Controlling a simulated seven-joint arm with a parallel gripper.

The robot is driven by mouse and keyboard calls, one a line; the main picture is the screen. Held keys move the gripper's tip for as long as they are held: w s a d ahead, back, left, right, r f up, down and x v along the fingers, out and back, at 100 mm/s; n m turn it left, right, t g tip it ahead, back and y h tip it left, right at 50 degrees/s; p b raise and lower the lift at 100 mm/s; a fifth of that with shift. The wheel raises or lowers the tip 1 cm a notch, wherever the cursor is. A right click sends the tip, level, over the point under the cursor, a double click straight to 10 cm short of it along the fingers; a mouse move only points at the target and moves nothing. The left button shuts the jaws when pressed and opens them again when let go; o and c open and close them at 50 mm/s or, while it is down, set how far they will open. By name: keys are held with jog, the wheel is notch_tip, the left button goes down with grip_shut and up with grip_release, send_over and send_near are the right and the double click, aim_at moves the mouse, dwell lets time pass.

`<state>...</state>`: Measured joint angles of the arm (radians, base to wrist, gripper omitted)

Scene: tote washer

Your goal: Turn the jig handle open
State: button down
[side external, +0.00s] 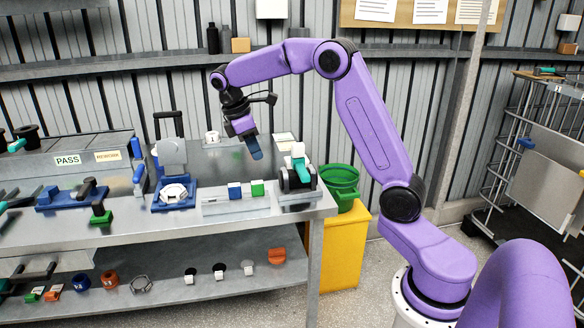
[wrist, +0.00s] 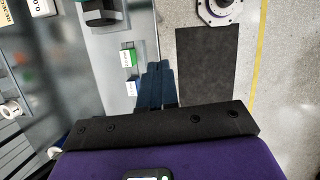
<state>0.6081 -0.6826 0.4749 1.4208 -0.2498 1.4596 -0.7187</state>
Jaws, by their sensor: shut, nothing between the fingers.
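A jig with a blue base (side external: 174,204) stands on the steel bench in the side view. It holds a white round part (side external: 173,192), and a grey plate (side external: 172,156) stands up behind it. A black U-shaped handle (side external: 168,117) rises upright above the plate. My gripper (side external: 256,155) is to the right of the jig, above the bench and apart from it, fingers pointing down. Its dark blue fingers also show in the wrist view (wrist: 156,85), shut with nothing between them. I cannot make out the jig or its handle in the wrist view.
A blue block (side external: 235,191) and a green block (side external: 257,188) sit on a pale strip below my gripper. A teal-topped device (side external: 298,176) stands at the bench's right end. Another blue-based clamp (side external: 72,196) is left of the jig. A green bucket (side external: 340,180) stands beyond the bench.

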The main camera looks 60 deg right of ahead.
aim_at(301, 169)
jog(key=w+d+g, duration=0.1)
jog(key=w+d, duration=0.1)
jog(key=d, duration=0.5)
jog(key=s+d+f, duration=0.5)
jog(key=f, duration=0.4)
jog(key=shift+s+d+f+m, duration=0.15)
jog(key=shift+s+f+m, duration=0.1)
jog(key=shift+f+m, duration=0.15)
